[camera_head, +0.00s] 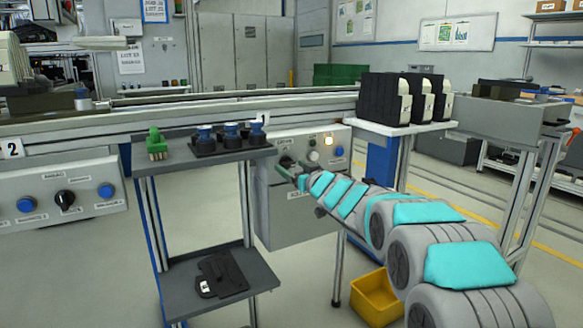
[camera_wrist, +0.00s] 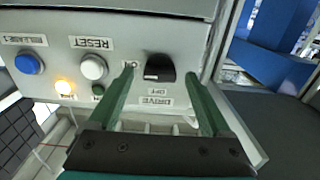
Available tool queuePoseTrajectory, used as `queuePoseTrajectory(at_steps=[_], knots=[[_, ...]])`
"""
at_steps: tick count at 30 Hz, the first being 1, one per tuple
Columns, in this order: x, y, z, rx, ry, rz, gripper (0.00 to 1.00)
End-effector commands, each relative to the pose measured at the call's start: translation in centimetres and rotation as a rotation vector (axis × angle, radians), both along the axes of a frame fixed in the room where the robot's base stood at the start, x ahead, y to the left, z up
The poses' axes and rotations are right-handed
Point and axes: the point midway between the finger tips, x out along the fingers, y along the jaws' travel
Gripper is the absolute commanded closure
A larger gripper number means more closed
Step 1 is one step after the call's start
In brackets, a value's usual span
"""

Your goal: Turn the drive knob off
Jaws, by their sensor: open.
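The black drive knob (camera_wrist: 160,67) is on the light grey control panel (camera_wrist: 120,48), which appears upside down in the wrist view. Labels reading ON, DRIVE and OFF are around the knob. I cannot tell for sure which label it points to. My gripper (camera_wrist: 160,82) is open, its two green fingers spread to the left and right of the knob with nothing between them but the view of it. Whether the fingertips reach the knob's depth is unclear. In the head view my gripper (camera_head: 297,176) is at the panel's left side, partly covering the knob area.
On the same panel are a white reset button (camera_wrist: 93,67), a blue release button (camera_wrist: 28,63), a lit yellow lamp (camera_wrist: 65,87) and a small green lamp (camera_wrist: 98,89). A shelf cart (camera_head: 215,150) stands left of my arm, a yellow bin (camera_head: 376,297) below it.

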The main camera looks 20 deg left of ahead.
Motion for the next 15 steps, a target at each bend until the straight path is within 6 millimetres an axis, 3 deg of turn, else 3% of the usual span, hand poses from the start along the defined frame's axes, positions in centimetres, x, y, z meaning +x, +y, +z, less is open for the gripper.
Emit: queuePoseTrajectory(at_steps=[13, 15], knots=[[0.62, 0.70, -0.09, -0.001, 0.001, -0.002, 0.18], [0.63, 0.69, -0.08, -0.001, 0.001, -0.002, 0.23]])
